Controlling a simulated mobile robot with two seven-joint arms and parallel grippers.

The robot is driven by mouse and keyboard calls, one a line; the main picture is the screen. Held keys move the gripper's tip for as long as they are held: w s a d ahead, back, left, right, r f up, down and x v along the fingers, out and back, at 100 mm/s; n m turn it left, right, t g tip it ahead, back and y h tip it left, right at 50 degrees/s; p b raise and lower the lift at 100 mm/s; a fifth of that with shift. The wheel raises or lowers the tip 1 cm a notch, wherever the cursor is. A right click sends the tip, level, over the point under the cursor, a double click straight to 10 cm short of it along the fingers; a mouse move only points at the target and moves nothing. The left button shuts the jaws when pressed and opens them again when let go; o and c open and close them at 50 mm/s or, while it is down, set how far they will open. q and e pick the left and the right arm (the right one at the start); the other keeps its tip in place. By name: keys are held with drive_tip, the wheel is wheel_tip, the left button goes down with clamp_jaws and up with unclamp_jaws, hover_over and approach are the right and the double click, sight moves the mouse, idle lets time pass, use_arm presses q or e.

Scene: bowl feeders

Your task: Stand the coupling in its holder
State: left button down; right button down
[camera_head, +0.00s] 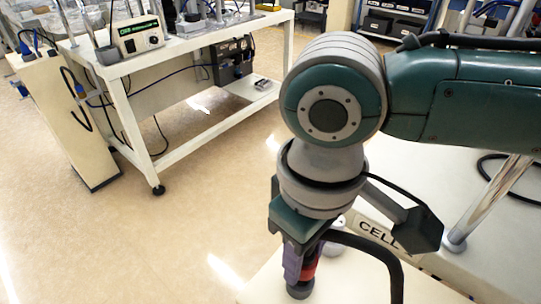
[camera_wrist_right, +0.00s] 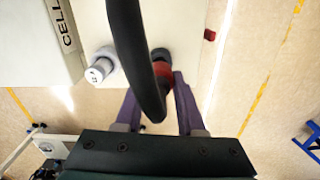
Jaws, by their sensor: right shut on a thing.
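My right gripper (camera_head: 301,266) points down over a pale table top, its purple fingers shut on the coupling (camera_wrist_right: 163,70), which has a red band and dark ends. The coupling looks roughly upright; I cannot tell whether its lower end touches the table. In the wrist view a thick black cable hides part of the coupling and of the left finger. A short pale cylinder with a label (camera_wrist_right: 101,68) stands beside the coupling, apart from it; I cannot tell whether it is the holder. My left gripper is not in view.
A raised white block marked CELL (camera_head: 385,236) lies right of the gripper, with a metal post (camera_head: 490,200) on it. A small red piece (camera_wrist_right: 209,35) sits at the table's edge. A white workbench (camera_head: 190,45) stands at the back left, with open floor before it.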

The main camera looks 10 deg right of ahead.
drive_tip(key=shift+f, duration=0.4)
drive_tip(key=shift+f+b, duration=0.55)
drive_tip(key=shift+f, duration=0.25)
idle(0.5)
drive_tip(key=shift+c, duration=2.2)
unclamp_jaws()
drive_tip(key=shift+o, duration=0.4)
drive_tip(key=shift+o, duration=0.7)
